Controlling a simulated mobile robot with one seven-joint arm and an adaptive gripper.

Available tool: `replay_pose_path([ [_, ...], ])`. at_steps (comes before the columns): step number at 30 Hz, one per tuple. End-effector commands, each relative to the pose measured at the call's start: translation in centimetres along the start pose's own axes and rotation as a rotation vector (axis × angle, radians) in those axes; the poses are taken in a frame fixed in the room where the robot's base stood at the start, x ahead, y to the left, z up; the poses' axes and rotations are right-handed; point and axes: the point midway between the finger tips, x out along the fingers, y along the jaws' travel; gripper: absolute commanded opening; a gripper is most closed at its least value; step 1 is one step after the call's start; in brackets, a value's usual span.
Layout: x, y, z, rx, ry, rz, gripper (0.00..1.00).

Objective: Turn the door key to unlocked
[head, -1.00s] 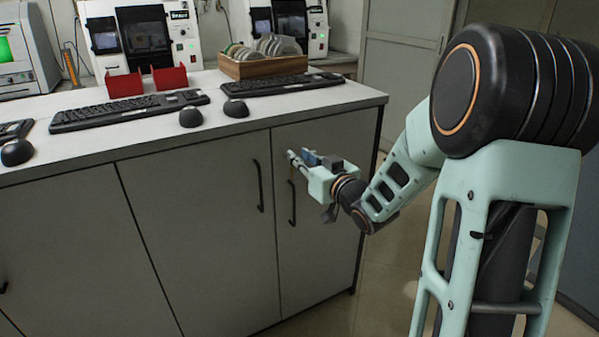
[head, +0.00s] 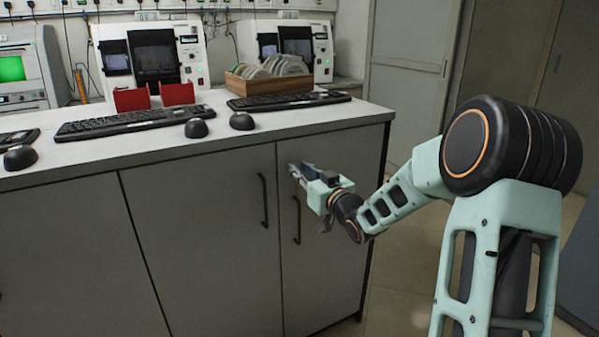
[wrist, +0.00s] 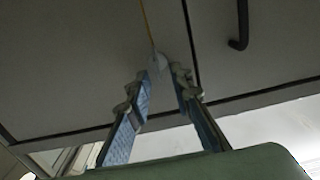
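My gripper (head: 292,168) is at the upper left of the right grey cabinet door (head: 335,250), near the seam between two doors and above its black handle (head: 297,220). In the wrist view its two blue-padded fingers (wrist: 162,75) stand apart, pointing at the door. A small pale piece (wrist: 158,62), possibly the key, shows at the fingertips with a thin yellow line running up from it. I cannot tell its turn or whether the fingers touch it. In the head view the gripper hides that spot.
The left door's handle (head: 263,200) is close to my gripper; a door handle also shows in the wrist view (wrist: 238,30). The white countertop (head: 340,112) above holds keyboards, mice and a wooden box (head: 268,86). Open floor lies right of the cabinet.

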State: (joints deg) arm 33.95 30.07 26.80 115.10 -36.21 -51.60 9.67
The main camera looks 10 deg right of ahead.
Motion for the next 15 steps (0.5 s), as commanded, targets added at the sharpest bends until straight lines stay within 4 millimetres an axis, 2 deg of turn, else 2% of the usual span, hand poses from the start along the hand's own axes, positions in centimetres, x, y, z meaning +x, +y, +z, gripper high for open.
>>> replay_pose_path([
  [4,0.97,-0.04,0.04,0.001,0.0,0.0,0.2],
  [13,1.12,-0.01,0.01,0.001,-0.001,0.0,0.2],
  [15,1.12,-0.01,0.01,0.001,-0.001,0.0,0.12],
])
